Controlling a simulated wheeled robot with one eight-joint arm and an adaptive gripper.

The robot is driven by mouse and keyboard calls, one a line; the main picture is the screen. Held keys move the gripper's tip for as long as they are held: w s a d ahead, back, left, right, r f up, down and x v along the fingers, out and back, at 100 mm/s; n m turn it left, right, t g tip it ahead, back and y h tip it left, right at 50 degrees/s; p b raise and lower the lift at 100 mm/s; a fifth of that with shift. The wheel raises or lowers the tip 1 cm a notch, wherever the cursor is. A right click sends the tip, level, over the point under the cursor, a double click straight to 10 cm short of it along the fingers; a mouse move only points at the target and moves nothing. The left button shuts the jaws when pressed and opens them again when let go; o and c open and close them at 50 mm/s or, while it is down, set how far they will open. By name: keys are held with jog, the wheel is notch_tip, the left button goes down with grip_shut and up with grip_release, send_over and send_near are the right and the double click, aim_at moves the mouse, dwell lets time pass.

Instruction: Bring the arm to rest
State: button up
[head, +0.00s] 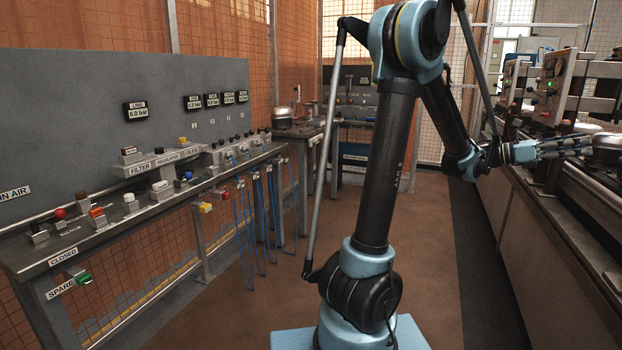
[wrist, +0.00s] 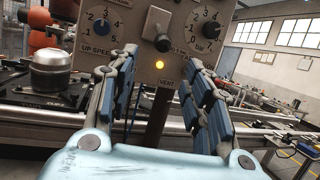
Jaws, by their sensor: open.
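My gripper (head: 570,147) is at the right side of the head view, at the end of my bent arm, pointing right over the conveyor line. In the wrist view my gripper (wrist: 160,85) has its two blue-padded fingers apart with nothing between them. I cannot tell the exact gap between the fingertips and the panel.
A silver compressor (wrist: 52,70) sits on a dark pallet (wrist: 40,96) at the left of the wrist view. The conveyor (head: 540,200) runs along the right. A workbench (head: 150,208) with fittings and hanging blue hoses lines the left.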

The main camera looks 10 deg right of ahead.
jog(key=w+a+f+m+t+y, duration=0.2)
jog(key=w+a+f+t, duration=0.3)
jog(key=a, duration=0.5)
jog(key=w+a+f+m+t+y, duration=0.2)
jog(key=w+a+f+t, duration=0.15)
jog(key=a+f, duration=0.4)
jog(key=w+a+f+m+t+y, duration=0.15)
jog(key=w+a+f+t, duration=0.3)
jog(key=a, duration=0.75)
jog(key=s+a+f+m+t+y, duration=0.1)
jog(key=a+f+y, duration=0.2)
jog(key=a, duration=0.7)
jog(key=s+a+f+m+t+y, duration=0.1)
jog(key=s+a+f+y, duration=0.1)
jog(key=a+f, duration=0.5)
jog(key=s+a+f+m+t+y, duration=0.2)
jog(key=a+f+y, duration=0.3)
jog(key=a, duration=1)
jog(key=shift+s+a+f, duration=0.15)
jog(key=shift+w+f, duration=0.2)
jog(key=shift+w, duration=0.25)
jog(key=shift+c, duration=0.6)
